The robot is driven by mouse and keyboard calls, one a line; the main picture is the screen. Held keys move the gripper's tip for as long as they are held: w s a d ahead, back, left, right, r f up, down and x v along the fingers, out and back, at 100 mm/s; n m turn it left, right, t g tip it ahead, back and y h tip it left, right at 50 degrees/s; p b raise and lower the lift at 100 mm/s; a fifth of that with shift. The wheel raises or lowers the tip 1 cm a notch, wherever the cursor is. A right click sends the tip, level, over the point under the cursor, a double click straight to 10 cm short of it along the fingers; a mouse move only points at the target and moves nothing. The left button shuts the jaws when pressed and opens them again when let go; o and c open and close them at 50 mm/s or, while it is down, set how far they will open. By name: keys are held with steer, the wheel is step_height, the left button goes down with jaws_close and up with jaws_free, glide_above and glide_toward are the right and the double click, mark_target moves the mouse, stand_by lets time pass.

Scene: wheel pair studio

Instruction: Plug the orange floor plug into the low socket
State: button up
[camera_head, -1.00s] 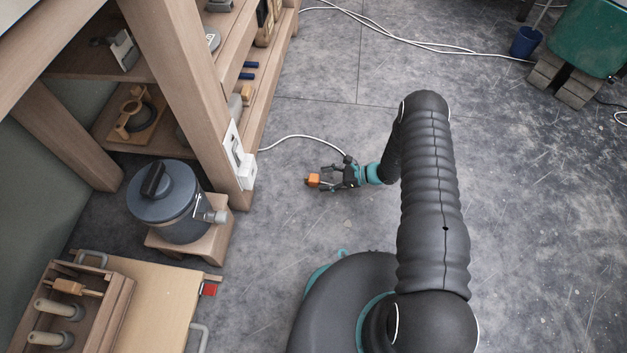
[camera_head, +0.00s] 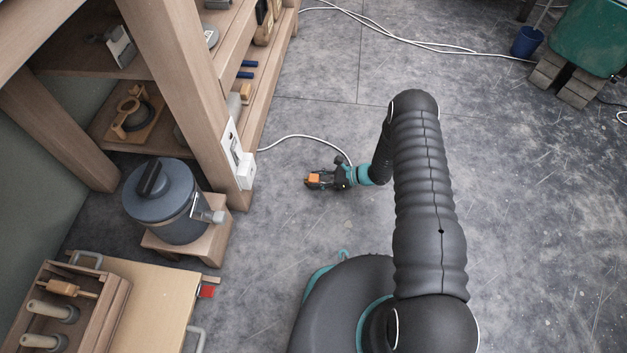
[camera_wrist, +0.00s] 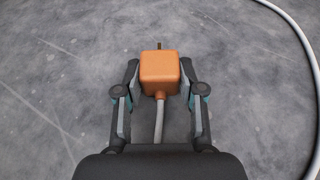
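The orange plug (camera_head: 314,180) is at floor level, right of the wooden post, with its prong pointing away from my gripper in the wrist view. My gripper (camera_wrist: 160,65) has one finger on each side of the orange plug (camera_wrist: 160,73), close against its sides, and looks shut on it. A grey cord (camera_wrist: 159,118) runs from the plug back under my gripper. In the head view my gripper (camera_head: 317,181) is low over the floor. White socket fittings (camera_head: 245,171) sit low on the post, left of the plug; their openings cannot be made out.
A white cable (camera_head: 300,137) arcs from the post to my gripper. A grey lidded pot (camera_head: 165,200) stands on a wooden stool (camera_head: 217,235) at left. Wooden shelves (camera_head: 190,80) rise behind. A blue bucket (camera_head: 526,42) is far right. Floor between plug and post is clear.

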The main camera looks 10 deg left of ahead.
mark_target(318, 178)
steer(key=shift+r, duration=0.1)
stand_by(0.4)
steer(key=shift+r+p, duration=0.75)
steer(key=shift+r, duration=0.9)
steer(key=o, duration=0.4)
steer(key=c, duration=0.4)
